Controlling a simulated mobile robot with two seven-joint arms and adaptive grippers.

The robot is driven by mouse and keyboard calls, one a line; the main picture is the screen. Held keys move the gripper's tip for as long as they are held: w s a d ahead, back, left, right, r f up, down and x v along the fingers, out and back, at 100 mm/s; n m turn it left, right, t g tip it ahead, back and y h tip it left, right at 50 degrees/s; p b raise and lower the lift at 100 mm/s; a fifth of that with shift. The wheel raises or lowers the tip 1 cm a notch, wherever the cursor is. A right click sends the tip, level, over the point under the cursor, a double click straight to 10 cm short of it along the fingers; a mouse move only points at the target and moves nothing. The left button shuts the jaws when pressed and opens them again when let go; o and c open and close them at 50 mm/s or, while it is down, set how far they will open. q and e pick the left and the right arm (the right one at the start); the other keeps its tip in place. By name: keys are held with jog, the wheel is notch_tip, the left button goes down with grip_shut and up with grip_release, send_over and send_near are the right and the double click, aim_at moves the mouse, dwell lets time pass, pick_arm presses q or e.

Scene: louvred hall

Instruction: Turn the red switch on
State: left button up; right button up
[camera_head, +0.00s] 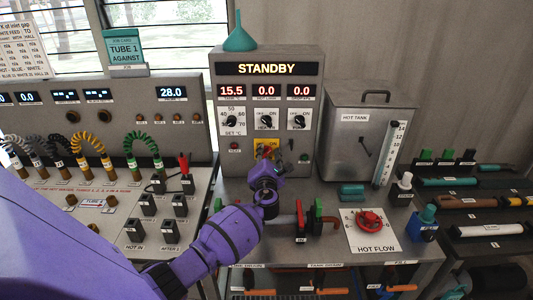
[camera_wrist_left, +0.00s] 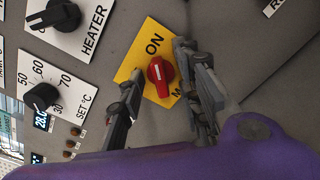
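The red switch (camera_wrist_left: 160,77) is a rotary knob with a white mark, on a yellow plate (camera_wrist_left: 134,82) labelled ON, in the left wrist view. Its mark lies on the side toward the word ON; I cannot tell its exact setting. My left gripper (camera_wrist_left: 163,68) is open, with one finger on each side of the knob. I see gaps beside the knob and cannot tell any contact. In the head view the left gripper (camera_head: 266,166) is in front of the yellow plate (camera_head: 262,145) and mostly hides the knob. My right gripper is not in view.
The grey panel carries a STANDBY display (camera_head: 266,69) and black knobs, including the HEATER knob (camera_wrist_left: 55,16). A metal hot tank (camera_head: 350,150) stands to the right. A red HOT FLOW valve (camera_head: 368,220) and pipes lie below. Hoses and sockets crowd the left bench.

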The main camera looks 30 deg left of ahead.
pick_arm(q)
jog(key=shift+v, duration=2.05)
jog(key=shift+r, duration=0.1)
notch_tip(320, 180, up, 12)
send_over(267, 153)
jog(key=v, duration=0.7)
jog(key=shift+s, duration=0.25)
